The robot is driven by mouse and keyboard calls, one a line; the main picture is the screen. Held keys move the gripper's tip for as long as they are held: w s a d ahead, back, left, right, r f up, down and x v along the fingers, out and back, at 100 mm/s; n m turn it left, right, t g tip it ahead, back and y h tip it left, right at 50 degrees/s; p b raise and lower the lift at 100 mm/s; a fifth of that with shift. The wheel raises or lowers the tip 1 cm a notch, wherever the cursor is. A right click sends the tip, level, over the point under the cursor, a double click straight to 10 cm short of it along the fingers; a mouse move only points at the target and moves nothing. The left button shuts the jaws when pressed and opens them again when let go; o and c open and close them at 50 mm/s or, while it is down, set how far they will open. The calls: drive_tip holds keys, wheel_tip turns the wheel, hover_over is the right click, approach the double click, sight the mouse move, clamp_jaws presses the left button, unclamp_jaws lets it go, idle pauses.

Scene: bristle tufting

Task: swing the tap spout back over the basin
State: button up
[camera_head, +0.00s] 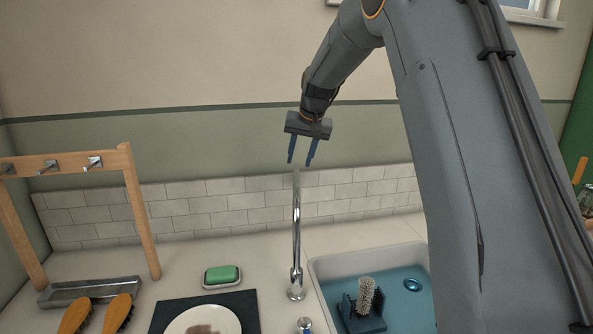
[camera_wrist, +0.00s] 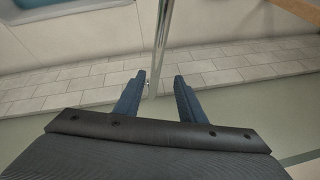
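The chrome tap (camera_head: 297,230) stands upright on the counter, just left of the basin (camera_head: 372,253) in the head view. Its pipe looks like one near-vertical line there, and I cannot make out the spout's bend or tip clearly. No part of it reaches over the basin. My gripper (camera_head: 300,163) points down with its two blue fingers apart, at the tap's upper end. In the wrist view the chrome pipe (camera_wrist: 162,35) runs down into the gap between the open fingers (camera_wrist: 160,77). I cannot tell whether either finger touches it.
The basin holds blue water and a bristle brush (camera_head: 366,294) in a blue holder. A green soap (camera_head: 223,273), a dark mat (camera_head: 247,300) with a plate (camera_head: 203,324), two wooden brushes (camera_head: 119,312) and a wooden hook rack (camera_head: 141,212) stand left. The tiled wall (camera_head: 225,205) is behind.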

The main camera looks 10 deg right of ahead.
sight(297, 175)
drive_tip(key=x, duration=0.2)
drive_tip(key=p+x, duration=0.1)
drive_tip(key=d+p+x, duration=0.1)
drive_tip(key=x, duration=0.1)
drive_tip(key=shift+w+a+f, duration=0.1)
drive_tip(key=shift+f, duration=0.25)
drive_tip(key=shift+p+x, duration=0.35)
drive_tip(key=shift+x, duration=0.4)
clamp_jaws()
